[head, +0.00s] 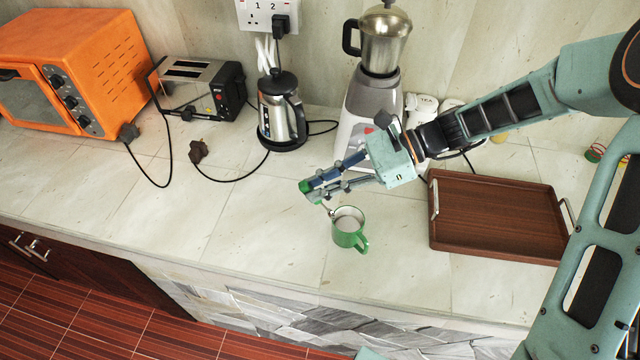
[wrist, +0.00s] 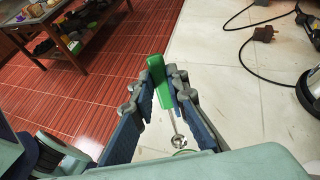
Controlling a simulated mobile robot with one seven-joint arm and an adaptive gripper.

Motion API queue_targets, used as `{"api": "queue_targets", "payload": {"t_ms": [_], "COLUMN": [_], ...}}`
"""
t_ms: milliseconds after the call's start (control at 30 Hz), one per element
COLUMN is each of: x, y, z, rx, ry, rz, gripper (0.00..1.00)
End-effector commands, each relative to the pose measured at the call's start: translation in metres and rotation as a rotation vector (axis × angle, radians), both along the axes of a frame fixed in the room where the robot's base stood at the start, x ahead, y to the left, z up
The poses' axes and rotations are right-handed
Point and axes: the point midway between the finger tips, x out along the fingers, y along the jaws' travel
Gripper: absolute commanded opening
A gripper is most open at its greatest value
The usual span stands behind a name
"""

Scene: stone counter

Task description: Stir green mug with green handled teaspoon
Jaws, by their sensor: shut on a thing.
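The green mug (head: 347,239) stands upright on the counter near its front edge, with its handle toward the lower right. Its inside looks pale. My gripper (head: 312,190) is above and to the left of the mug, shut on the green handled teaspoon (head: 305,186). In the wrist view the spoon's green handle (wrist: 160,88) lies between the fingertips (wrist: 161,78). Its metal shaft slants down toward the mug, and the bowl is close to the mug's rim. I cannot tell whether the bowl is inside the mug. A sliver of the green mug rim (wrist: 186,152) shows there.
A brown tray (head: 494,250) lies right of the mug. A kettle (head: 281,112), a blender (head: 378,78), a toaster (head: 200,88) and an orange oven (head: 110,60) stand along the back. Cords lie on the counter. The counter left of the mug is clear.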

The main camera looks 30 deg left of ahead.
Motion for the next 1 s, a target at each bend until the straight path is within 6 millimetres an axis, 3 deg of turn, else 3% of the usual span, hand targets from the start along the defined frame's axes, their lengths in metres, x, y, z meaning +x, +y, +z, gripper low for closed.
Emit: {"api": "queue_targets", "payload": {"t_ms": [533, 1000], "x": [0.001, 0.000], "y": [0.000, 0.000], "z": [0.045, 0.050], "rx": [0.000, 0.000], "ry": [0.000, 0.000], "rz": [-0.001, 0.000], "gripper": [0.00, 0.00]}}
